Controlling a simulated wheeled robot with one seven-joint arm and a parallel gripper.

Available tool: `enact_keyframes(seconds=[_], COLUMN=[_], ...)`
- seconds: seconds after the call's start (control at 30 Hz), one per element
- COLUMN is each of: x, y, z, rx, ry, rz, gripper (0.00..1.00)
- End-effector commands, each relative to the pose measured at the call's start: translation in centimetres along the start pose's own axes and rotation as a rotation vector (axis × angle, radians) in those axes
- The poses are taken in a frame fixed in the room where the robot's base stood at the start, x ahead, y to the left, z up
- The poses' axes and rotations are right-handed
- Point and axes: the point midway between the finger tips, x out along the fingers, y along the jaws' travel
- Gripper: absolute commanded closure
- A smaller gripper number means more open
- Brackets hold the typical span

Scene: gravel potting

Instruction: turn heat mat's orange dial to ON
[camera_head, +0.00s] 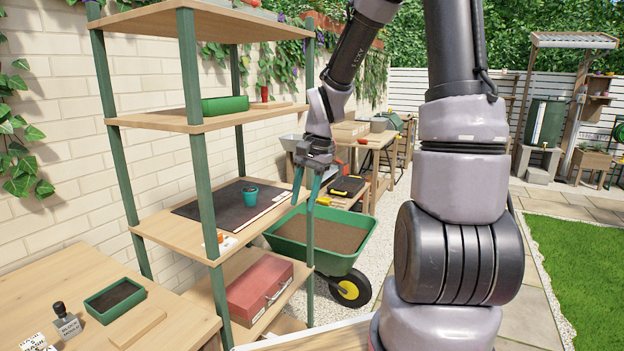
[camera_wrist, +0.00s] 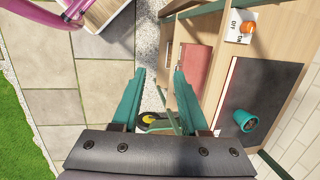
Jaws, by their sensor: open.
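The heat mat (camera_head: 205,212) is a dark sheet lying on the middle shelf of the rack; it also shows in the wrist view (camera_wrist: 262,78). Its orange dial (camera_wrist: 247,27) sits on a white plate with OFF and ON lettering, at the upper right of the wrist view. In the head view the dial (camera_head: 220,238) is small and partly behind the rack's front post. I cannot tell which mark it points to. My gripper (camera_head: 306,198) is open and empty, with teal fingers, in front of the shelf and apart from the dial; its fingertips show in the wrist view (camera_wrist: 160,74).
A teal pot (camera_head: 250,196) stands on the mat. Green rack posts (camera_head: 205,190) flank the shelf's open side. A red toolbox (camera_head: 260,287) is on the shelf below. A green wheelbarrow (camera_head: 345,265) stands beside the rack. A wooden table (camera_head: 60,285) is at lower left.

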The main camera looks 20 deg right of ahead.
Motion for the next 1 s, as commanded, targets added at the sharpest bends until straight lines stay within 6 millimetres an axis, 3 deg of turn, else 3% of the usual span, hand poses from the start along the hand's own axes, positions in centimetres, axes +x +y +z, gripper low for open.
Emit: enact_keyframes(seconds=[0.2,0.4,1.0], x=[-3.3,-5.1,-5.7], y=[0.7,1.2,1.4], z=[0.5,0.9,1.1], rx=[-0.068,-0.105,-0.118], ry=[0.09,0.135,0.151], rz=[-0.004,-0.009,-0.012], gripper=[0.56,0.56,0.56])
